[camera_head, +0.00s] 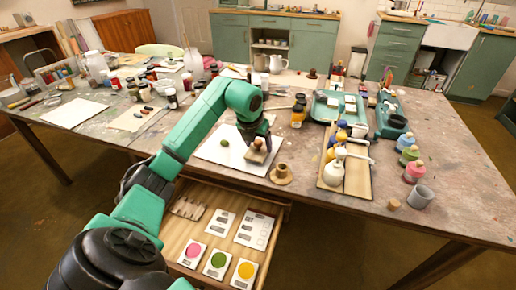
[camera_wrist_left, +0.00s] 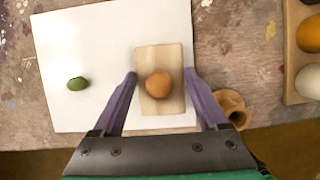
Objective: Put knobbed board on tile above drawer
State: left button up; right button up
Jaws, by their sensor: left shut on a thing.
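The knobbed board, a small pale wooden rectangle with a round orange-brown knob, shows in the left wrist view (camera_wrist_left: 146,62) and in the head view (camera_head: 255,157). My left gripper (camera_wrist_left: 160,75) is shut on it, with a purple finger at each long side; the gripper also shows in the head view (camera_head: 257,143). The board is over the right part of the white tile (camera_head: 213,152), which also shows in the left wrist view (camera_wrist_left: 90,35). I cannot tell whether it touches the tile. The tile lies on the table above the open drawer (camera_head: 176,226). My right gripper is out of view.
A small green oval object (camera_wrist_left: 78,84) lies on the tile's left part. A turned wooden piece (camera_head: 281,175) stands just right of the tile. Further right is a wooden tray (camera_head: 358,183) with bottles. Colour cards (camera_head: 245,272) lie in the drawer.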

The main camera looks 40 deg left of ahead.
pick_arm(q)
jog(key=shift+w+f, duration=0.1)
jog(key=shift+f, duration=0.55)
jog(key=shift+f, duration=0.15)
jog(key=o, duration=1.3)
jog(key=shift+c, duration=0.2)
jog(key=shift+r, duration=0.6)
jog(key=v, duration=1.1)
jog(key=shift+s+p, duration=0.3)
jog(key=shift+d, duration=0.1)
